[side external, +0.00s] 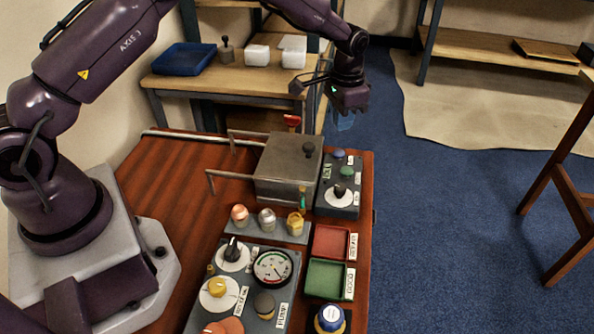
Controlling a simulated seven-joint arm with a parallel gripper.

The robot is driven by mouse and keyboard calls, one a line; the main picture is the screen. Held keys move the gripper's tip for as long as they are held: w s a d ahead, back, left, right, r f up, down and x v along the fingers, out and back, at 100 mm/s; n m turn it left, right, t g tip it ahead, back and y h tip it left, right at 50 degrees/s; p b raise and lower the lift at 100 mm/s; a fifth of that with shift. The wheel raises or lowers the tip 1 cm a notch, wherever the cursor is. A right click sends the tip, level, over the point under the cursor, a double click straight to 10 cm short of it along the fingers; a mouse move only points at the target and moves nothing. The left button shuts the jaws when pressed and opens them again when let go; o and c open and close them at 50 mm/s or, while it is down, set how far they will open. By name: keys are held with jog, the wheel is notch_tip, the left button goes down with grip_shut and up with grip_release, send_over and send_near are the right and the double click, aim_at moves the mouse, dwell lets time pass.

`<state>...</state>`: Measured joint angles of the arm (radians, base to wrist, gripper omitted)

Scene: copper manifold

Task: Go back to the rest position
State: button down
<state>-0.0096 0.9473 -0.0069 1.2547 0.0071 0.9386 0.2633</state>
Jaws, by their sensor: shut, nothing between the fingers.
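My gripper (345,121) is at the upper middle of the side external view, at the end of my purple arm. It hangs in the air past the far right corner of the red-brown table (185,165). Its pale, see-through fingers point down and are shut with nothing between them. It touches nothing that I can see.
Below it on the table are a grey metal box (285,172) with a black knob and a small control panel (338,183). Nearer are a gauge panel (245,287), a red tray (330,241) and a green tray (325,279). Blue floor lies open to the right.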

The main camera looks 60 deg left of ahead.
jog(key=shift+r, duration=0.35)
jog(key=shift+s+f, duration=0.1)
jog(key=s+r+n+t, duration=0.1)
jog(key=s+r+t, duration=0.1)
jog(key=s+r, duration=0.5)
jog(key=s+r+n+t, duration=0.1)
jog(key=s+r, duration=0.7)
jog(key=s, duration=0.6)
jog(key=s+r+n+t, duration=0.1)
jog(key=s+r+t, duration=0.1)
jog(key=s+r, duration=0.6)
jog(key=s, duration=0.3)
jog(key=shift+d+t, duration=0.15)
jog(key=shift+t, duration=0.15)
